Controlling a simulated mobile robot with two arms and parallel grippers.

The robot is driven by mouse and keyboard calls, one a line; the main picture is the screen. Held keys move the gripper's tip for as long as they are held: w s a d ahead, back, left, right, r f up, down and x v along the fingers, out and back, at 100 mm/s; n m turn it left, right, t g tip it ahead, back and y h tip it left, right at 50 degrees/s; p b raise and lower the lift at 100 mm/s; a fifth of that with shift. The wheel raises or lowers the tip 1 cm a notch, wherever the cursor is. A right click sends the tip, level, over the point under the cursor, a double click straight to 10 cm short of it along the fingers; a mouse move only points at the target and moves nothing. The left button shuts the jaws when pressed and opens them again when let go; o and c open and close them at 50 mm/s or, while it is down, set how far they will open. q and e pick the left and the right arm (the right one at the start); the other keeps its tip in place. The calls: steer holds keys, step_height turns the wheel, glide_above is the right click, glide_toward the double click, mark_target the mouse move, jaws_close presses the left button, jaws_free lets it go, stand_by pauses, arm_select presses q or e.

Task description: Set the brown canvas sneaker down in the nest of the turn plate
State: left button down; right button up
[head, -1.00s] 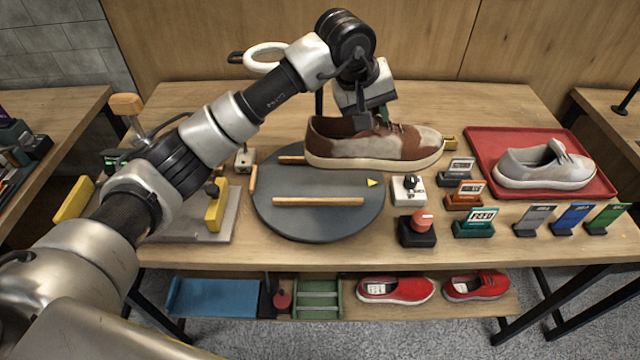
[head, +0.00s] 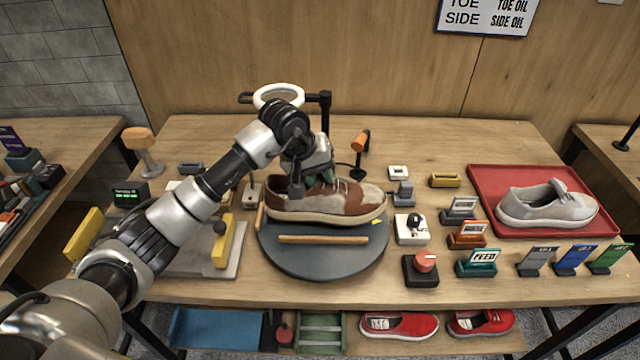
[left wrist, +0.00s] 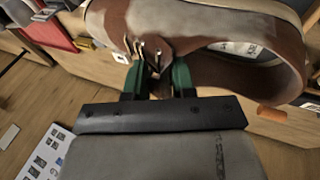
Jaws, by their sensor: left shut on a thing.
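The brown canvas sneaker (head: 350,204), with pale grey patches and a light sole, is over the back half of the dark round turn plate (head: 325,264). Its toe points right. It also shows close up in the left wrist view (left wrist: 285,55). My left gripper (head: 317,183) is shut on the sneaker's upper from above; its green fingers (left wrist: 156,78) pinch it near the lacing. The nest's front wooden strip (head: 323,240) lies just in front of the sole, and a left strip (head: 260,218) is beside the heel. The back strip is hidden. I cannot tell whether the sole touches the plate. My right gripper is not in view.
A white switch box (head: 411,229) and a red-knob box (head: 422,268) stand close right of the plate. A ring lamp (head: 278,97) stands behind. A red tray (head: 485,180) with a grey shoe (head: 545,206) is at the right. A yellow-handled fixture (head: 222,242) is at the left.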

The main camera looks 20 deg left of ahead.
arm_select(q)
step_height(320, 180, down, 3)
steer(key=shift+f+p, duration=0.2)
steer(key=shift+p, duration=0.45)
steer(key=shift+f, duration=0.2)
steer(key=shift+f+b, duration=0.2)
steer(key=shift+b, duration=0.1)
steer(key=c, duration=0.9)
jaws_free()
steer(key=shift+r, duration=0.1)
